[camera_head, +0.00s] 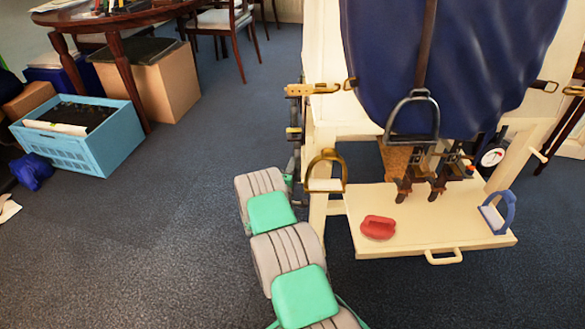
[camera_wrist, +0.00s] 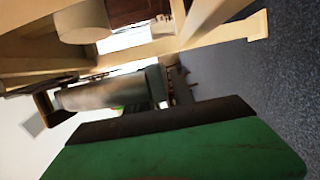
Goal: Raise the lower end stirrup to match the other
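In the head view a grey metal stirrup (camera_head: 411,115) hangs at the lower end of a brown strap (camera_head: 427,45) over a dark blue cover (camera_head: 460,60). A brass-coloured stirrup (camera_head: 326,170) with a pale tread is lower, at the left front of the cream stand; what holds it is unclear. A blue stirrup (camera_head: 509,208) stands on the shelf at right. My arm reaches up from the bottom to the stand's left side. My gripper's fingertips cannot be made out there. The wrist view shows a green, dark-edged part of mine, and no stirrup I can identify.
Open carpet lies left, before a blue crate (camera_head: 90,140). Pale beams (camera_wrist: 215,25) are close in the wrist view.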

